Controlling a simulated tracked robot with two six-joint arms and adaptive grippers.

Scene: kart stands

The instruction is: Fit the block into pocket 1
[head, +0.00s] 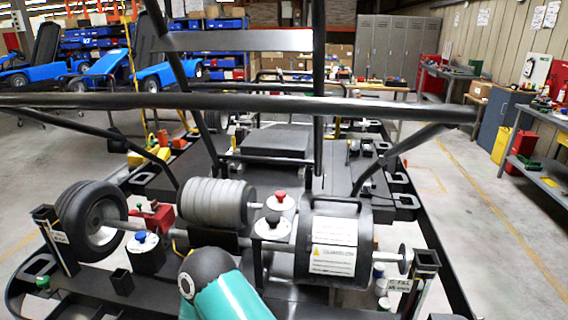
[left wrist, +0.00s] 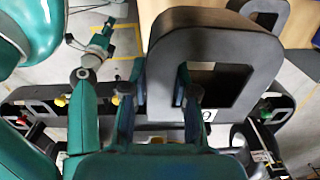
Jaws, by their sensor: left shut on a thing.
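In the left wrist view my left gripper (left wrist: 161,82) has its two teal fingers around the left wall of a dark grey, round-cornered block (left wrist: 205,45) with a square opening. The right finger is at the edge of the opening. The lower part of the hold is hidden by my gripper. Pocket 1 cannot be told apart by a readable number. In the head view only a teal part of my own arm shows at the bottom; neither gripper shows there.
In the head view a dark frame carries a wheel (head: 92,218), grey ribbed discs (head: 216,204), a labelled drum (head: 334,243), and red (head: 280,200) and black (head: 272,227) knobs. Dark bars cross in front. Concrete floor is free at right, beside a bench (head: 540,172).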

